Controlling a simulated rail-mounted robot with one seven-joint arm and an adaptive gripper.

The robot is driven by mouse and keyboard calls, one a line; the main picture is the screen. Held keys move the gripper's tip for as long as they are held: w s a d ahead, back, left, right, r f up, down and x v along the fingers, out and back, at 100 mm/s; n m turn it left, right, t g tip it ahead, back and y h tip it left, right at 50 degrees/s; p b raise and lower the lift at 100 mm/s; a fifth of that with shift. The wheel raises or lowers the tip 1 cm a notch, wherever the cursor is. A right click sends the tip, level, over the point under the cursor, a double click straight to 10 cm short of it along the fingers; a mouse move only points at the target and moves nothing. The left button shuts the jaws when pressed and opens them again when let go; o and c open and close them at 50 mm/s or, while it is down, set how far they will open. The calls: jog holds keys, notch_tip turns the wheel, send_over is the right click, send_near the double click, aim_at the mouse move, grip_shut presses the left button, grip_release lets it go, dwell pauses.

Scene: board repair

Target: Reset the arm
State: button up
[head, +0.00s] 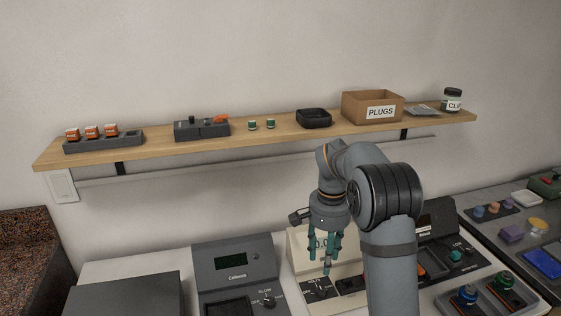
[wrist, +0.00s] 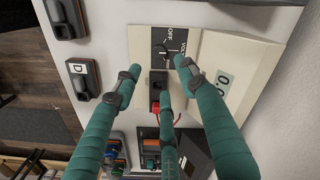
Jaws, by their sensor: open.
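My gripper (head: 327,262) hangs pointing down above the cream-coloured instrument on the bench in the head view. It has teal padded fingers. In the wrist view, my gripper (wrist: 155,75) has its fingers spread apart with nothing between them. Below them is the cream instrument (wrist: 205,45) with a black dial panel marked OFF (wrist: 160,50) and a dark socket with red at its end. My arm hides part of this instrument in the head view.
A wooden shelf (head: 285,135) on the wall holds a PLUGS box (head: 372,106), a black tray (head: 313,118), a jar (head: 452,100) and a rack with orange-topped pieces (head: 104,142). A grey Calibwick-like labelled device (head: 236,262) stands left of my gripper. Blue and green knobs (head: 468,294) sit at right.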

aim_at(321, 289)
notch_tip(321, 289, down, 12)
jog(key=shift+r, duration=0.15)
dwell(0.3)
